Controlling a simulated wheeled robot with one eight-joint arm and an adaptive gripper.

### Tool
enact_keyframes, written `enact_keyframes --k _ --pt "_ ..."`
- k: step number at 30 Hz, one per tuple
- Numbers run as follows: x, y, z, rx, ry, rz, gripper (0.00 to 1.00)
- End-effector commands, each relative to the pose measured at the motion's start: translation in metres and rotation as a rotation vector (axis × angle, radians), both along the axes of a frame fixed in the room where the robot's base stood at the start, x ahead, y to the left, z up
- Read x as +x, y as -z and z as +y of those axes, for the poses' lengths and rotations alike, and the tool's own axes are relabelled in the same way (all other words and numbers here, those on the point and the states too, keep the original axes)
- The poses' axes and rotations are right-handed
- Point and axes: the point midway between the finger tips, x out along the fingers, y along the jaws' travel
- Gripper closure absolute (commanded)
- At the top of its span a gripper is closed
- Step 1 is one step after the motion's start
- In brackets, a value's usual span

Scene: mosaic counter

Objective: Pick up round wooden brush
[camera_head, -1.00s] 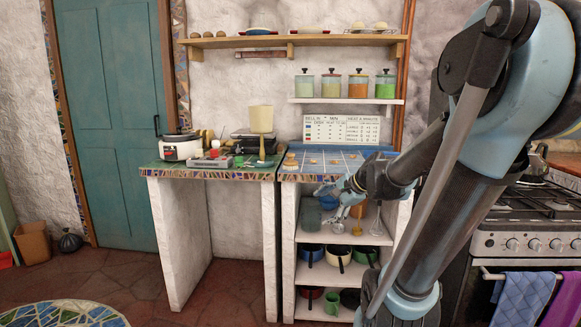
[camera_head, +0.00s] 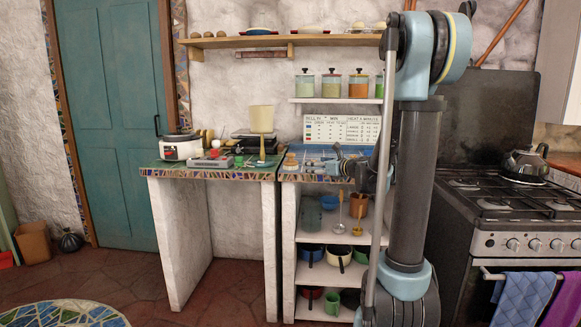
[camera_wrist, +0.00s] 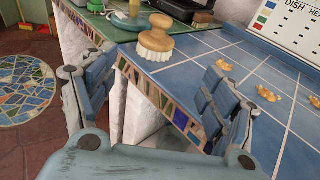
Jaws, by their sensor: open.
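The round wooden brush (camera_wrist: 157,38) has a light wooden knob and disc with pale bristles. It stands bristles down near the left front edge of the blue tiled counter (camera_wrist: 180,75). It also shows small in the head view (camera_head: 290,161). My gripper (camera_wrist: 143,82) is open and empty, its fingers spread wide at the counter's front edge. In the wrist view the brush is beyond the fingers, between them and apart from both. In the head view my gripper (camera_head: 334,166) is right of the brush at about counter height.
Several small golden pieces (camera_wrist: 223,66) lie on the blue tiles right of the brush. A sign (camera_head: 341,129) stands at the back. The green counter (camera_head: 215,171) on the left holds a white cooker (camera_head: 180,149) and other items. Shelves with pots are below.

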Motion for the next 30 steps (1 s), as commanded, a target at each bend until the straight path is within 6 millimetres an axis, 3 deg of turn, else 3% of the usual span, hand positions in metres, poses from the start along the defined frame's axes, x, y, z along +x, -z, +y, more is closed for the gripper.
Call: enact_keyframes --k 16,30 --pt "0.064 0.013 0.061 -0.003 -0.003 -0.002 0.22" --pt "0.086 0.018 0.084 -0.005 -0.003 -0.002 0.22"
